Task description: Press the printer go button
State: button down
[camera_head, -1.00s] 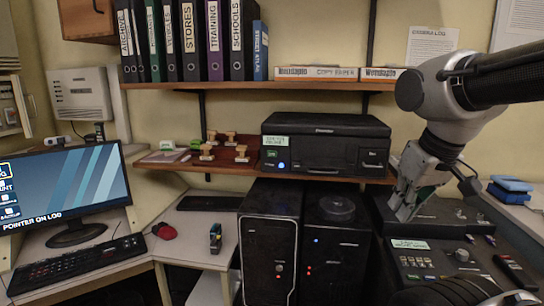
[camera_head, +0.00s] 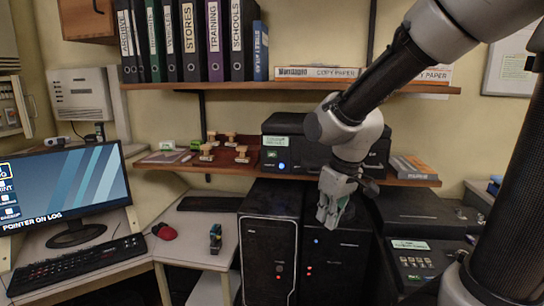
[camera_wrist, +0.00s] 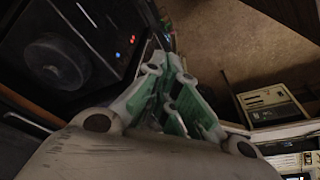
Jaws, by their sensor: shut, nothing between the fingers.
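The black printer (camera_head: 291,146) stands on the wooden shelf at mid-picture in the head view. A pale green label is on its front left. A round blue-lit button (camera_head: 282,165) shows below the label; I cannot read whether it is the go button. My gripper (camera_head: 328,224) is shut and empty, pointing down in front of the right black tower, below and right of the printer. My arm hides the printer's right part. In the wrist view my gripper's fingers (camera_wrist: 168,62) show beside the black tower's top with its round disc (camera_wrist: 55,60).
Two black towers stand below the shelf, the left one (camera_head: 268,240) beside the right one. Wooden stamps (camera_head: 229,147) stand left of the printer, and books (camera_head: 413,167) lie right of it. A binder shelf (camera_head: 160,86) runs above. A labelled console (camera_head: 412,255) stands at right.

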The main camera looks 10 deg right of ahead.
aim_at(272, 154)
jog(key=w+a+n+t, duration=0.2)
jog(key=w+a+n, duration=0.1)
jog(key=w, duration=0.4)
jog(key=w+a+n+t+y, duration=0.1)
jog(key=w+a+n+t, duration=0.1)
jog(key=w, duration=0.5)
jog(key=w+a+n+t+y, duration=0.1)
jog(key=w+a+n+t, duration=0.2)
jog(key=w+a, duration=0.3)
jog(key=shift+w+f+n, duration=0.25)
jog(key=shift+w+n, duration=0.2)
jog(key=shift+n, duration=0.25)
jog(key=w+r+n+t+y, duration=0.1)
jog(key=w+r+n+t, duration=0.2)
jog(key=r, duration=0.2)
jog(key=shift+w+a+r+n, duration=0.15)
jog(key=shift+w+r+n, duration=0.15)
jog(key=shift+r, duration=0.1)
jog(key=w+d, duration=0.3)
jog(key=w, duration=0.5)
jog(key=shift+d, duration=0.15)
jog(key=shift+w+d, duration=0.2)
jog(key=shift+w, duration=0.2)
